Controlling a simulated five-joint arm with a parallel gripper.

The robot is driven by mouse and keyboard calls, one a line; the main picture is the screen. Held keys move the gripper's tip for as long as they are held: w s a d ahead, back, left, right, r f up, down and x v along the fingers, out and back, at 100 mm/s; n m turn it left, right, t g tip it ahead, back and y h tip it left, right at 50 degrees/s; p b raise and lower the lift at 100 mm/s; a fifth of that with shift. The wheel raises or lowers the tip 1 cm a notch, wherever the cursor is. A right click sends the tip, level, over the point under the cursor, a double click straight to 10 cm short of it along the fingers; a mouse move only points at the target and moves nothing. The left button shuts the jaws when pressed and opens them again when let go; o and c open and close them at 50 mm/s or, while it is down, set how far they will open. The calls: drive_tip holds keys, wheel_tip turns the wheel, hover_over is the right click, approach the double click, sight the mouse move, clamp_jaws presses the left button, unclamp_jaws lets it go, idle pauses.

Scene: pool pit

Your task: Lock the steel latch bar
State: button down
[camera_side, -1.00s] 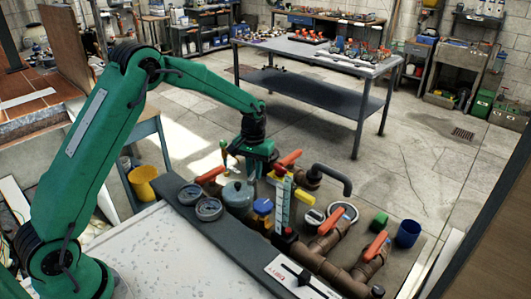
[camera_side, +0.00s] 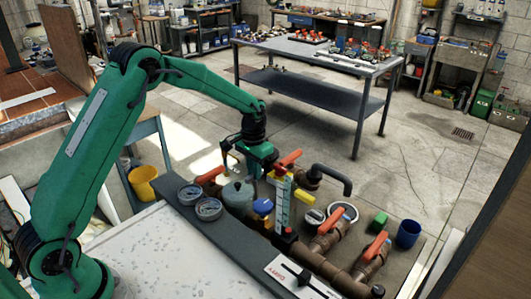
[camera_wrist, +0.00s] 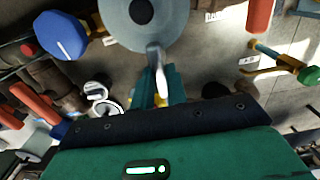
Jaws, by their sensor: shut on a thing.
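A bright steel bar (camera_wrist: 158,70), which looks like the latch bar, shows in the wrist view beside a round grey vessel (camera_wrist: 135,25). My gripper (camera_wrist: 158,88) is shut on it; its teal fingers sit at the bar's lower end. Part of the grip is hidden by my gripper's body. In the side view my gripper (camera_side: 257,168) points down just behind and right of the grey vessel (camera_side: 237,196). The bar itself cannot be made out there. Whether it is locked I cannot tell.
A red-handled valve (camera_side: 288,160) stands close on the right, with a black bent pipe (camera_side: 332,175) beyond. A brass rod with a green knob (camera_wrist: 307,76) lies right in the wrist view.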

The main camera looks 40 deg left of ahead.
drive_tip(key=c, duration=1.4)
unclamp_jaws()
drive_tip(key=shift+r, duration=0.1)
drive_tip(key=shift+r, duration=3.85)
drive_tip(key=shift+r, duration=0.1)
